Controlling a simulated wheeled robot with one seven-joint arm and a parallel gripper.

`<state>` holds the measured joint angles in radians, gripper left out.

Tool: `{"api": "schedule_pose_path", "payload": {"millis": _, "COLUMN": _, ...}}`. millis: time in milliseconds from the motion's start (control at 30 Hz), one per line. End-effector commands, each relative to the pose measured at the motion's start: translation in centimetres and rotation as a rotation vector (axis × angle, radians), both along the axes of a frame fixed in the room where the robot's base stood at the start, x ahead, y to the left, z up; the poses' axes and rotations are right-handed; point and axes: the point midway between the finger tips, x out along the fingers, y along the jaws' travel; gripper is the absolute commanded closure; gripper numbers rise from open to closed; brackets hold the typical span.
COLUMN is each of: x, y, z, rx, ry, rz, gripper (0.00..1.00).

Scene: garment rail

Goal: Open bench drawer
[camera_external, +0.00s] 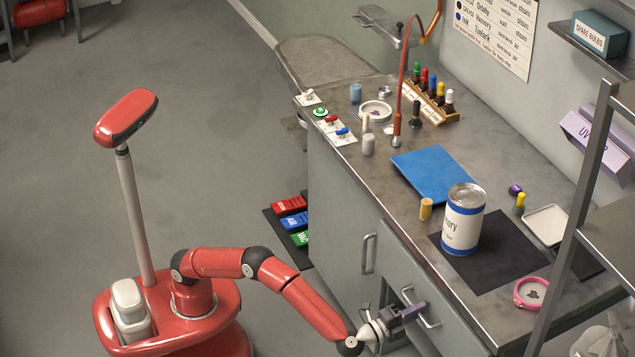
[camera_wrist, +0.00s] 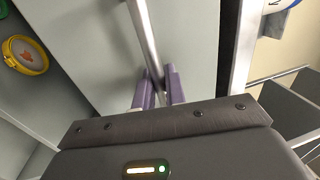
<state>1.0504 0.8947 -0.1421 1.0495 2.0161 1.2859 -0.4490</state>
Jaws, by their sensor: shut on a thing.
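The bench drawer (camera_external: 446,318) is a grey front panel under the worktop, and its panel (camera_wrist: 195,45) fills the middle of the wrist view. Its handle (camera_external: 431,324) is a metal bar, which also crosses the wrist view (camera_wrist: 147,38). My gripper (camera_external: 412,309) reaches it from the left, level with the handle. In the wrist view its two purple fingers (camera_wrist: 159,88) are shut on the bar, one on each side. The drawer front looks about flush with the bench; I cannot tell any small gap.
A second handle (camera_external: 368,253) is on the neighbouring panel. A shelf post (camera_external: 574,225) stands at the right. The floor (camera_external: 60,200) at the left is clear.

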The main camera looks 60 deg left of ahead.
Motion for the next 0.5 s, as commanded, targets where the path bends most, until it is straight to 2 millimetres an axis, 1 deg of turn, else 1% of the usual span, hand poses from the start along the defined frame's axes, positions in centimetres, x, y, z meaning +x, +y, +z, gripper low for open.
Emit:
{"api": "schedule_pose_path", "payload": {"millis": 33, "x": -1.4, "y": -0.1, "z": -0.8, "rx": -0.001, "ry": -0.001, "rz": -0.003, "gripper": 1.0}}
{"api": "schedule_pose_path", "payload": {"millis": 100, "x": -3.3, "y": -0.1, "z": -0.9, "rx": -0.001, "ry": -0.001, "rz": -0.004, "gripper": 1.0}}
{"api": "schedule_pose_path", "payload": {"millis": 167, "x": -5.2, "y": -0.1, "z": -1.0, "rx": -0.001, "ry": -0.002, "rz": -0.004, "gripper": 1.0}}
{"api": "schedule_pose_path", "payload": {"millis": 400, "x": -13.0, "y": -0.1, "z": -0.8, "rx": -0.001, "ry": 0.0, "rz": -0.005, "gripper": 1.0}}
{"api": "schedule_pose_path", "payload": {"millis": 500, "x": -15.9, "y": -0.1, "z": -0.6, "rx": -0.001, "ry": 0.001, "rz": -0.004, "gripper": 1.0}}
